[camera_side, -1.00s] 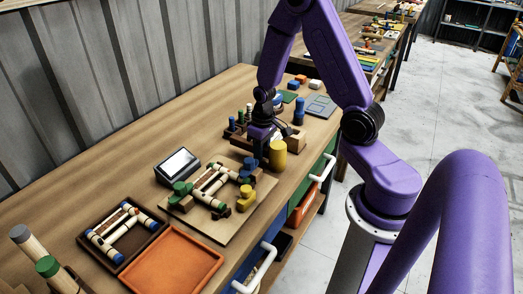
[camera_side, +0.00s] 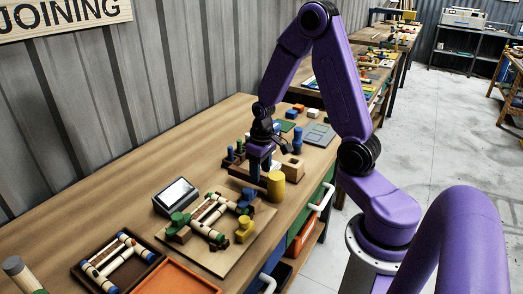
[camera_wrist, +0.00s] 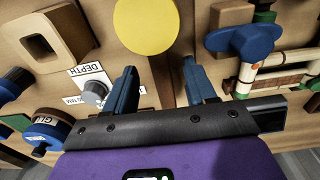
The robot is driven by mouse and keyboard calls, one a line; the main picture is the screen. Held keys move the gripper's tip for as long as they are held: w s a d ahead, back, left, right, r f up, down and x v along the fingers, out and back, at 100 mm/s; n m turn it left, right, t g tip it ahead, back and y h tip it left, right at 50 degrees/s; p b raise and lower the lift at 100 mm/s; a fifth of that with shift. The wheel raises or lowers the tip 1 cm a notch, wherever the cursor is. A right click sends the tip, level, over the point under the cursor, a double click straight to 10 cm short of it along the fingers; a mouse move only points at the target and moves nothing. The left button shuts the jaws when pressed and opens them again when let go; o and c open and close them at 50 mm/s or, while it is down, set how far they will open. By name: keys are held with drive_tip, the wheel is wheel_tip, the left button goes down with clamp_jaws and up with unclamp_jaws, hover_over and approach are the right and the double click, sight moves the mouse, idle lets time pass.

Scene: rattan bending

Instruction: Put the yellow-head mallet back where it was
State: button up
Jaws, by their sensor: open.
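The yellow head of the mallet (camera_side: 276,185) shows as an upright cylinder near the front edge of the bench, beside the work board. In the wrist view its round yellow top (camera_wrist: 146,25) lies just beyond my fingertips. My gripper (camera_side: 260,168) points down just behind and left of the yellow head in the side view. In the wrist view my gripper (camera_wrist: 160,82) is open, its two blue fingers apart, with nothing clearly held between them. The yellow head is apart from both fingers there.
A work board (camera_side: 198,255) carries a rattan frame and coloured clamps. A wooden block with a hole (camera_side: 292,168) and blue-topped pegs (camera_side: 298,140) stand close to my gripper. A display (camera_side: 176,195) and an orange tray (camera_side: 175,280) are nearer. Bare bench lies along the wall.

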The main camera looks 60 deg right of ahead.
sight(261, 178)
wheel_tip(261, 178, up, 7)
drive_tip(key=s+a+r+n, duration=0.3)
drive_tip(key=s+a+n, duration=0.4)
drive_tip(key=a, duration=0.5)
drive_tip(key=s+a+r+n, duration=0.1)
drive_tip(key=s+a+n, duration=0.1)
drive_tip(key=s, duration=0.5)
drive_tip(key=s+a+r+n, duration=0.1)
drive_tip(key=s+a+n, duration=0.1)
drive_tip(key=s, duration=0.5)
drive_tip(key=shift+s+a+n, duration=0.25)
drive_tip(key=shift+s+n, duration=0.05)
drive_tip(key=shift+n, duration=0.5)
